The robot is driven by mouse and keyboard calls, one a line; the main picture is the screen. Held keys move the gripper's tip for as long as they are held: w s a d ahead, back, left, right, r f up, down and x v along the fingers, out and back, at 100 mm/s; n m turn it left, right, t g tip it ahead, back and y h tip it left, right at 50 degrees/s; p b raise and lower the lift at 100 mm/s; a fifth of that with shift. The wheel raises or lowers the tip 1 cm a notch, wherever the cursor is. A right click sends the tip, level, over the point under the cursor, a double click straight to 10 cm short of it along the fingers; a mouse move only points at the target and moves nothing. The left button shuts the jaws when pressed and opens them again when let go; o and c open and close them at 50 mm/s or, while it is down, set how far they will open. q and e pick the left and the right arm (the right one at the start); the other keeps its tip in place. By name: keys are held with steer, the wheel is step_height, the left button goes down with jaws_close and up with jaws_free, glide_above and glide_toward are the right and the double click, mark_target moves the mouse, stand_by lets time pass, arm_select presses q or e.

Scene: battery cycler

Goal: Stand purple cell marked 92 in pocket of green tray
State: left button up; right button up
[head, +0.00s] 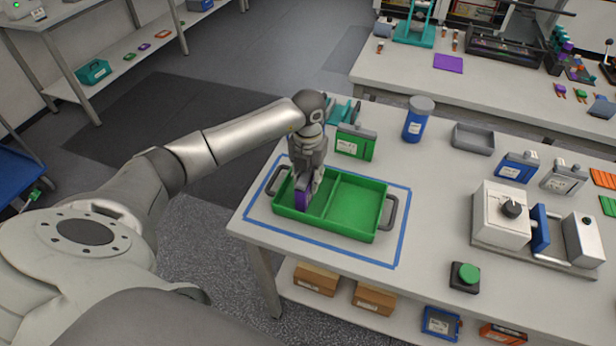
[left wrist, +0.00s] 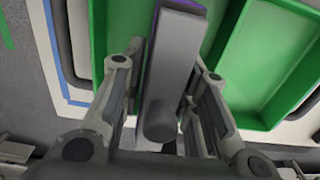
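The purple cell (head: 303,197) is upright at the left compartment of the green tray (head: 377,238), below my left gripper (head: 305,180). In the left wrist view my left gripper (left wrist: 165,60) has one finger on each side of the cell, close against it. There the cell shows a grey narrow face (left wrist: 174,62) with a purple edge at the top. The green tray (left wrist: 262,60) lies behind it. The marking cannot be read. Whether the cell's bottom touches the tray floor is hidden. The tray's right compartment is empty. My right gripper is not in view.
The tray sits inside a blue tape outline (head: 320,253) on the bench. A green case (head: 354,143) and a blue jar (head: 418,120) stand behind it. A green button box (head: 464,277) and a grey-white machine (head: 500,217) stand to the right.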

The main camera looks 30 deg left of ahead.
arm_select(q)
steer(key=shift+o, duration=1.3)
steer(key=shift+r, duration=0.3)
step_height(320, 180, up, 10)
steer(key=b, duration=0.3)
steer(key=shift+r+b, duration=0.25)
steer(key=shift+b, duration=0.05)
steer(key=shift+r, duration=0.65)
